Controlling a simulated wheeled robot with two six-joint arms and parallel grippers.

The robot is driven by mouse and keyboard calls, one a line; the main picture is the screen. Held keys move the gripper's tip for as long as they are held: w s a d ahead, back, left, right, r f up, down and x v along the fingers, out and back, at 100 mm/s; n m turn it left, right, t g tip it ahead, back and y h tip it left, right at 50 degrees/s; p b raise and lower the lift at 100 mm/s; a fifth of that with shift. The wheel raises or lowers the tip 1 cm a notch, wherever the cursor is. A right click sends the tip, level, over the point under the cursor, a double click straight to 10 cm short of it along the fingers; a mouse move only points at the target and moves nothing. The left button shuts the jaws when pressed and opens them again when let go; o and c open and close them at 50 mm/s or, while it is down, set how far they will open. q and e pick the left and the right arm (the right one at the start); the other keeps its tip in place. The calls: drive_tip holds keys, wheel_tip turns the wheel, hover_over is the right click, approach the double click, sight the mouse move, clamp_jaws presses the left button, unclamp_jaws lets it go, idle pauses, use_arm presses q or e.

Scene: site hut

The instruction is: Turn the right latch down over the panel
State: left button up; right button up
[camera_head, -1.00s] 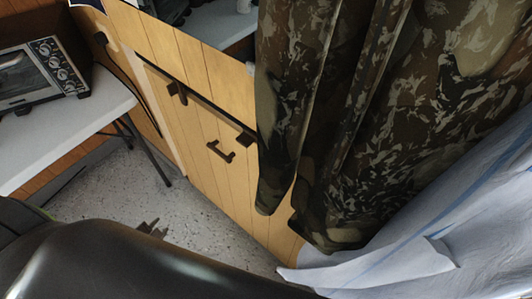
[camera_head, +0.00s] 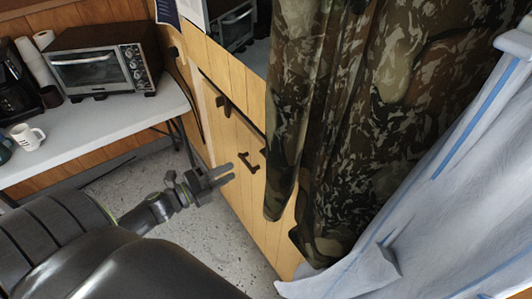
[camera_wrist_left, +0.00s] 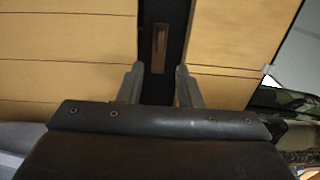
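A wooden panel (camera_head: 235,178) is set in the plank wall below a dark strip. Its left latch (camera_head: 224,105) is dark and points down over the panel. A dark handle (camera_head: 249,162) is on the panel. The right latch is hidden or too small to make out by the curtain in the head view. In the left wrist view a brown latch (camera_wrist_left: 160,48), probably the right one, lies along the dark strip (camera_wrist_left: 150,15). My left gripper (camera_head: 230,172) is open and empty, in front of the panel; its fingers (camera_wrist_left: 157,85) point towards the latch without holding it. My right gripper is out of view.
A camouflage curtain (camera_head: 360,120) hangs close to the panel's right end, with a pale sheet (camera_head: 440,190) beside it. A white table (camera_head: 100,126) with a toaster oven (camera_head: 105,68) and a mug (camera_head: 27,137) stands at left. The speckled floor is clear.

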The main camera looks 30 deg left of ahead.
sight(263, 155)
use_arm(q)
drive_tip(key=p+x, duration=0.3)
drive_tip(key=x, duration=0.9)
drive_tip(key=shift+r, duration=0.15)
drive_tip(key=shift+w+d+p, duration=0.3)
drive_tip(key=shift+w+p, duration=0.05)
drive_tip(key=shift+w, duration=0.3)
clamp_jaws()
